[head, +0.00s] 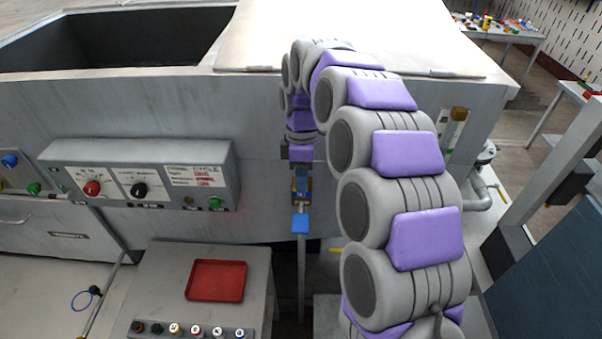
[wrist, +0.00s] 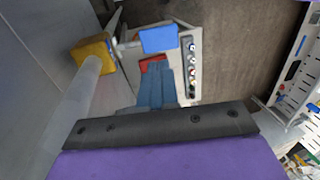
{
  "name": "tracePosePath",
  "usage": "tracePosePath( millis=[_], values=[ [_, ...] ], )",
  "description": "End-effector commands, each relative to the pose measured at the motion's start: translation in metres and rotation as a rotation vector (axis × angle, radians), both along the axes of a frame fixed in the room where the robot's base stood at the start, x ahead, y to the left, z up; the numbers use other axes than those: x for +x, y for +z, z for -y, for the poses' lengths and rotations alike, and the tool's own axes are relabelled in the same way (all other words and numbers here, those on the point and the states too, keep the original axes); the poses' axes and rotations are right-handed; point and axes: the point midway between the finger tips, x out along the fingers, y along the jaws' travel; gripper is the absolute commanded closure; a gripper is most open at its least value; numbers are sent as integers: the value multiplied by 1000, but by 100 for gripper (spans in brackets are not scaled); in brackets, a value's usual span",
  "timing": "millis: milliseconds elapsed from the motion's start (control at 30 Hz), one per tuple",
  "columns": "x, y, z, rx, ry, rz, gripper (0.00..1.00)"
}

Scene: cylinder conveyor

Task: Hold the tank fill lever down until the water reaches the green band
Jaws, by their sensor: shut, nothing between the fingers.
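The fill lever shows in the head view as a blue paddle (head: 300,224) in front of the tank wall, below a yellow block (head: 301,200) on an upright post. In the wrist view the blue paddle (wrist: 160,39) sticks out to the right of the yellow block (wrist: 92,53). My gripper (head: 301,178) is shut and empty, pointing down just above the lever. In the wrist view its blue-grey fingers (wrist: 156,80) end short of the paddle; I cannot tell whether they touch anything. A small pale panel with some green (head: 451,132) is on the tank's right side, partly behind my arm; no water level is readable.
The grey tank (head: 110,88) has a dark opening at upper left. A control box (head: 140,174) with knobs is on its front. A low cabinet (head: 172,262) with a red tray (head: 216,281) and several buttons stands below. A blue panel (head: 540,250) is at right.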

Motion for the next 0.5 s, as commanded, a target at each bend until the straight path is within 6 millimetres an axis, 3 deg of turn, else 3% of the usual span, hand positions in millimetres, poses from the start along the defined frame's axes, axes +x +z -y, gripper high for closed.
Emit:
tracePosePath(
  millis=[500],
  values=[
    [-19,-82,0,-2,0,-3,100]
  ],
)
